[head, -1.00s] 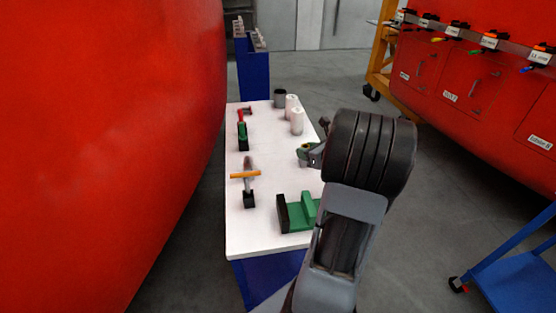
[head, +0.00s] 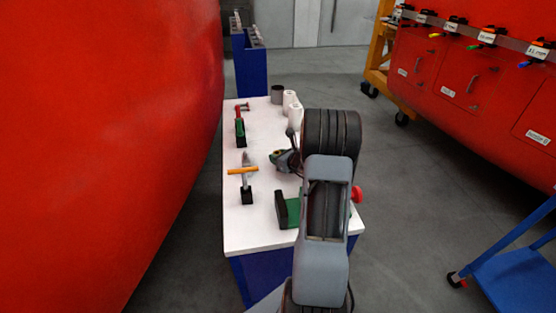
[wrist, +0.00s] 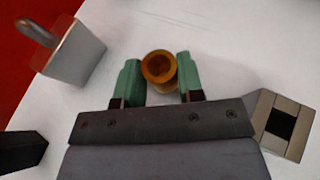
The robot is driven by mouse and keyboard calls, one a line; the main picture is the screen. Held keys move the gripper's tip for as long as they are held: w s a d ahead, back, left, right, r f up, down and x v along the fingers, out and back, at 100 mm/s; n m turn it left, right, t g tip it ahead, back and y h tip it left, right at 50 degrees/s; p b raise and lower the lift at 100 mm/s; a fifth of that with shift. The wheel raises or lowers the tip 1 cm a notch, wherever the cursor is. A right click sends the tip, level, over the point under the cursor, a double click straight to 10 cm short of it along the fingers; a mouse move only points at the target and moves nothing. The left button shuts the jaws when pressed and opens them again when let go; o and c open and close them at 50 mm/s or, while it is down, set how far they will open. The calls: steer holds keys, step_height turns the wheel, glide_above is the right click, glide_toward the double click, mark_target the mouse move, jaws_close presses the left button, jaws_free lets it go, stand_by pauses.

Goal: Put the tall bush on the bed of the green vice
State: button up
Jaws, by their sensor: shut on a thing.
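My gripper (wrist: 160,80) has green fingers and is shut on a brass-coloured bush (wrist: 158,68) in the wrist view. The bush is seen nearly end-on, with its round bore showing, so its height cannot be judged. In the head view my gripper (head: 277,157) is over the middle of the white table, beyond the green vice; the bush is too small to make out there. The green vice (head: 287,210) stands at the near right of the table. My arm hides much of it, including most of its bed, and a red knob (head: 357,194) shows right of the arm.
The white table (head: 260,232) carries an orange-handled tool in a black stand (head: 246,190), a red-and-green tool (head: 240,130) and white cylinders (head: 294,114). The wrist view shows a grey metal block (wrist: 72,55) and a square-holed block (wrist: 283,125). A red train nose (head: 110,150) borders the left.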

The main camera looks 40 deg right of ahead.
steer(key=shift+f, duration=0.45)
steer(key=shift+f+b, duration=0.25)
steer(key=shift+b, duration=0.05)
steer(key=o, duration=1)
steer(key=shift+r, duration=0.1)
